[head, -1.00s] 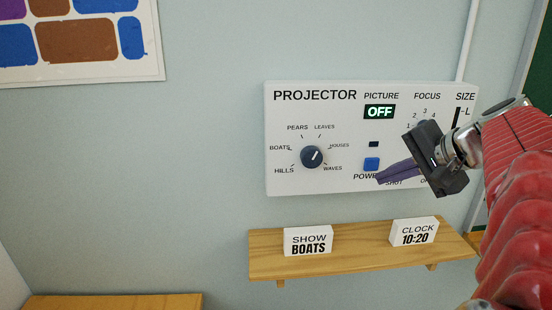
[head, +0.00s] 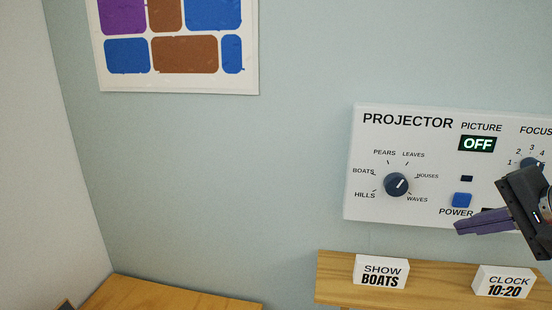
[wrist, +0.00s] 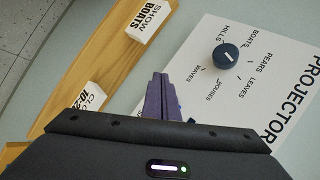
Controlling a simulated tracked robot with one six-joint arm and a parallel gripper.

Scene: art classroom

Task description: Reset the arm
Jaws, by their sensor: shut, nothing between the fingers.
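My gripper (head: 457,228) is at the right of the head view, in front of the lower part of the projector panel (head: 352,205). Its purple fingers are together with nothing between them. In the wrist view the shut fingers (wrist: 158,78) point up the picture toward the wall between the shelf and the panel (wrist: 290,60). The gripper body hides the lower right of the panel in the head view. The knob (head: 396,184) points up and right, between LEAVES and HOUSES. The picture display (head: 477,144) reads OFF. The blue power button (head: 461,200) is just above the fingers.
A wooden shelf (head: 335,283) below the panel bears a SHOW BOATS card (head: 381,272) and a CLOCK 10:20 card (head: 503,283). A coloured poster (head: 178,86) hangs at upper left. A wooden surface (head: 170,295) is at the lower left. The wall between is bare.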

